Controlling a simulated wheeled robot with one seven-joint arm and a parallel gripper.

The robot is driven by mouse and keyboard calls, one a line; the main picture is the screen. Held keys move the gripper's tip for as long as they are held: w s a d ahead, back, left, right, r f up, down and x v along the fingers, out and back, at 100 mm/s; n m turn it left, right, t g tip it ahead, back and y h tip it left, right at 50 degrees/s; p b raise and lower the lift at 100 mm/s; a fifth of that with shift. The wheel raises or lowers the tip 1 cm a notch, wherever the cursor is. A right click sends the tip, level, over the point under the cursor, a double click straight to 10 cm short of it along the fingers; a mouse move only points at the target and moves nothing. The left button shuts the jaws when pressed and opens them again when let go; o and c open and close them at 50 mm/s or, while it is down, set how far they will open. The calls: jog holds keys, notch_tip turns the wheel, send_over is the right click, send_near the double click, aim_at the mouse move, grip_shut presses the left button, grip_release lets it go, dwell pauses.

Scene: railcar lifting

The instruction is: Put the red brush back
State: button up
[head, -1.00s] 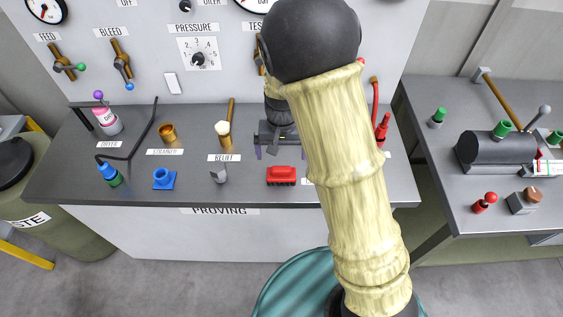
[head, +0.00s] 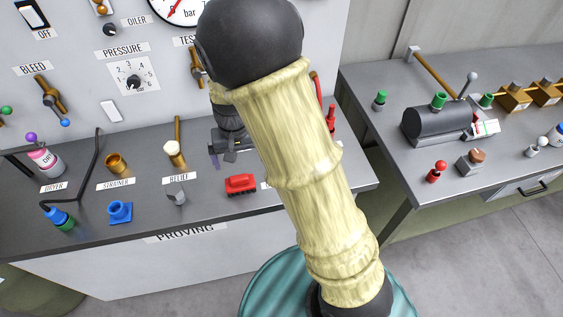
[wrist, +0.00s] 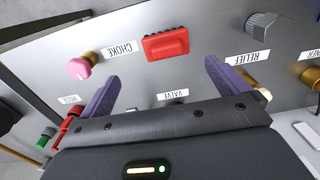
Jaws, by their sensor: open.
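The red brush (head: 240,184) lies on the grey bench top near its front edge in the head view, dark along its lower side. It also shows in the wrist view (wrist: 166,44), beyond the fingertips and between their lines. My gripper (wrist: 160,72) is open and empty, its two purple fingers apart and not touching the brush. In the head view my gripper (head: 230,150) is just behind the brush, over the bench, partly hidden by my arm.
A relief valve (head: 175,155), a blue fitting (head: 120,211) and a brass strainer (head: 116,163) stand left of the brush. A pink knob (wrist: 80,68) by the CHOKE label is near it in the wrist view. A second bench (head: 400,190) with a dark cylinder stands at right.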

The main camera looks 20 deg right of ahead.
jog(key=s+d+r+t, duration=0.2)
jog(key=s+d+r, duration=0.4)
jog(key=s+d, duration=0.5)
jog(key=shift+s+d+r, duration=0.2)
jog(key=shift+s+d, duration=0.15)
jog(key=shift+d, duration=0.3)
